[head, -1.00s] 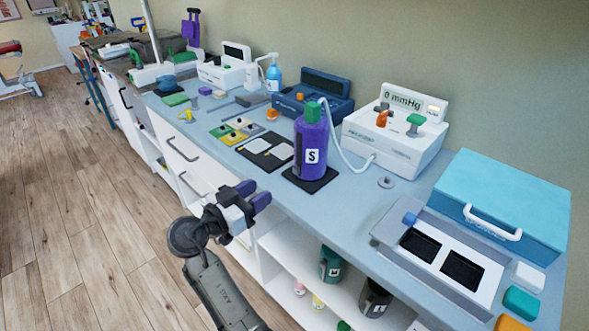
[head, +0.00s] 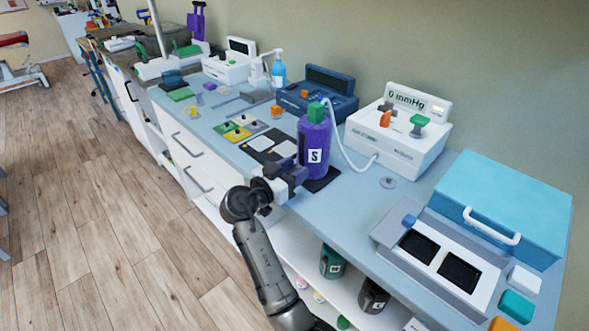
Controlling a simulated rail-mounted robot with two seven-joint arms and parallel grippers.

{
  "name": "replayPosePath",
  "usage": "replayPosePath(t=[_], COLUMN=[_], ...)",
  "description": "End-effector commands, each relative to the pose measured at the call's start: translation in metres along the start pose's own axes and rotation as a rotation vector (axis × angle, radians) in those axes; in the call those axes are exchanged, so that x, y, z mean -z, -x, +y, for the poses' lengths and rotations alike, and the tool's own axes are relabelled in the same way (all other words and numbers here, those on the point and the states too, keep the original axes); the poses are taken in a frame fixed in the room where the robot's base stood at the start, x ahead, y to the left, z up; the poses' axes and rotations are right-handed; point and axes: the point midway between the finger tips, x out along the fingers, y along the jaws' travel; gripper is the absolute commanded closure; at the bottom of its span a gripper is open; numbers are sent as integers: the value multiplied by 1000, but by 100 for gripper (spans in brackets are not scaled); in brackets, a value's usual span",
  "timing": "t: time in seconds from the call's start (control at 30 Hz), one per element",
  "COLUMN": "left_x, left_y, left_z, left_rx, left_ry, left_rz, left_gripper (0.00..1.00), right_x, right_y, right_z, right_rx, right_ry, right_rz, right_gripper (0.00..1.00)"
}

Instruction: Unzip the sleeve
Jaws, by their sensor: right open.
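The sleeve (head: 316,148) is a purple upright cylinder with a white "S" label and a green top (head: 316,112). It stands on a dark pad (head: 325,181) near the front edge of the counter. A zip or its pull cannot be made out. My left gripper is not in view.
A white pressure unit (head: 398,140) reading "0 mmHg" stands behind, with a pale hose (head: 343,145) running toward the sleeve. A blue unit (head: 335,104) is at the back. Flat cards (head: 270,146) lie left of the sleeve. Labelled cylinders (head: 333,262) stand on the shelf below.

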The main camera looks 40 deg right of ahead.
Motion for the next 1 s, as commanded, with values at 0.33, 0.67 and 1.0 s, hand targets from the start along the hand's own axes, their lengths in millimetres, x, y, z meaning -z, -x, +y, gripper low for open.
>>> replayPosePath(t=[0.33,0.67,1.0], left_x=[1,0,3], left_y=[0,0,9], left_z=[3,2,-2], left_rx=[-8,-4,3], left_ry=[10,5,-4], left_rz=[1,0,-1], left_gripper=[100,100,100], right_x=[0,0,15], right_y=[0,0,-10], right_z=[0,0,8], right_rx=[-1,-1,-20], right_ry=[0,0,-2], right_rz=[0,0,2], right_gripper=[77,100,100])
